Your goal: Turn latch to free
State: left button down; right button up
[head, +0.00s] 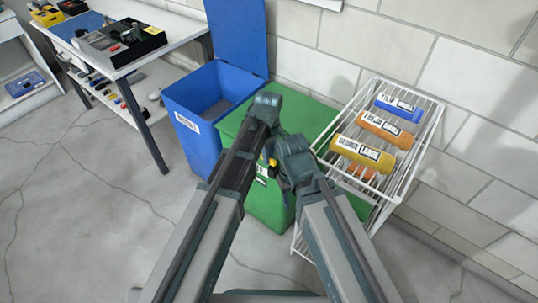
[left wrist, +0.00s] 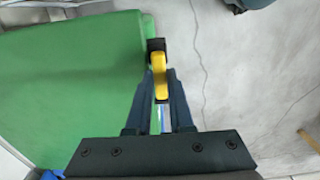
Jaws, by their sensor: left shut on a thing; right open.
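The green bin (head: 302,92) stands in the middle of the head view with its lid down; it also fills the left of the left wrist view (left wrist: 75,85). A yellow latch handle (left wrist: 160,75) with a black end sits at the bin's edge in the left wrist view. My left gripper (left wrist: 161,84) is shut on this yellow handle, one finger on each side. In the head view my left gripper (head: 264,108) is over the bin's front edge, its fingertips hidden. My right gripper (head: 284,172) is open, lower and close beside it, in front of the bin.
A blue bin (head: 190,105) with its lid raised stands at left. A white wire rack (head: 420,140) with blue, orange and yellow bottles stands close at right. A work table (head: 165,42) is further left. The floor at front left is clear.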

dwell(0.5)
pick_arm(q)
jog(key=c, duration=0.8)
grip_release()
jog(key=shift+r, duration=0.1)
notch_tip(320, 180, up, 14)
jog(key=p, duration=1.4)
jog(key=shift+f, duration=0.2)
